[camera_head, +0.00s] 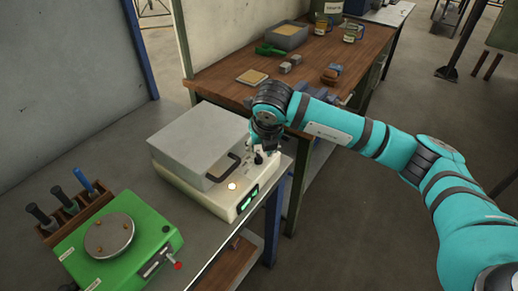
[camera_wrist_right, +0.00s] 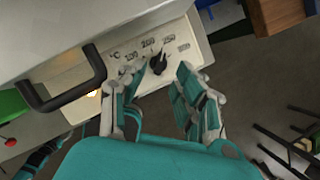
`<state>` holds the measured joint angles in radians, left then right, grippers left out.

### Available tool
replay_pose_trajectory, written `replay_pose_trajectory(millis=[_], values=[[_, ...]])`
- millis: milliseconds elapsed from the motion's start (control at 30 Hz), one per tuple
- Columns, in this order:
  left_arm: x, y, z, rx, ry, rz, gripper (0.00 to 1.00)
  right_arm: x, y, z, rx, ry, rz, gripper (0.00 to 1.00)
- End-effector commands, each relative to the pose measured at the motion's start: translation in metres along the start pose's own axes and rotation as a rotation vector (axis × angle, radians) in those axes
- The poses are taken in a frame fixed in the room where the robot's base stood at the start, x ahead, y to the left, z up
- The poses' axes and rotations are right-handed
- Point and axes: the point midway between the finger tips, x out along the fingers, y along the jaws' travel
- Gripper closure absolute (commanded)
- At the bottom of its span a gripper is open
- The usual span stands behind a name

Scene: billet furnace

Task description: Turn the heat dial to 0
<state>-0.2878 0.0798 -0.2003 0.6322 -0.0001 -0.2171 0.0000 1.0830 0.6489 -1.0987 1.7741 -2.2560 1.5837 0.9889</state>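The heat dial is a black knob (camera_head: 258,158) on the top panel of a pale furnace box (camera_head: 222,208), beside its grey lid. My right gripper (camera_head: 262,148) is over the panel at the dial. In the wrist view its fingers (camera_wrist_right: 155,90) are apart, with the dial showing beyond the gap and nothing held.
The grey lid (camera_head: 200,140) has a dark handle (camera_head: 222,167) near the panel. A green hotplate device (camera_head: 118,245) and a tool rack (camera_head: 75,215) stand left. A wooden workbench (camera_head: 225,75) stands behind.

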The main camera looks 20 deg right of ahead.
Motion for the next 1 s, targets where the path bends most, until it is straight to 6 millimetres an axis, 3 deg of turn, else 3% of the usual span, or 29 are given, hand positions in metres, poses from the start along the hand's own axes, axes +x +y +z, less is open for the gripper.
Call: replay_pose_trajectory(millis=[233, 600, 867, 1000], values=[[-0.009, 0.001, 0.009, 0.0, -0.017, 0.002, 0.6, 0.032, 0.0, 0.0, 0.0, 0.001, 0.0, 0.67], [-0.01, 0.003, 0.022, 0.0, -0.037, 0.004, 0.6, 0.04, 0.0, 0.0, -0.001, -0.001, 0.0, 0.67], [-0.01, 0.002, 0.018, 0.0, -0.03, 0.003, 0.6, 0.039, 0.0, 0.0, 0.0, -0.001, 0.001, 0.99], [-0.009, 0.002, 0.014, 0.0, -0.025, 0.003, 0.6, 0.039, 0.0, 0.0, 0.0, -0.001, 0.0, 1.0]])
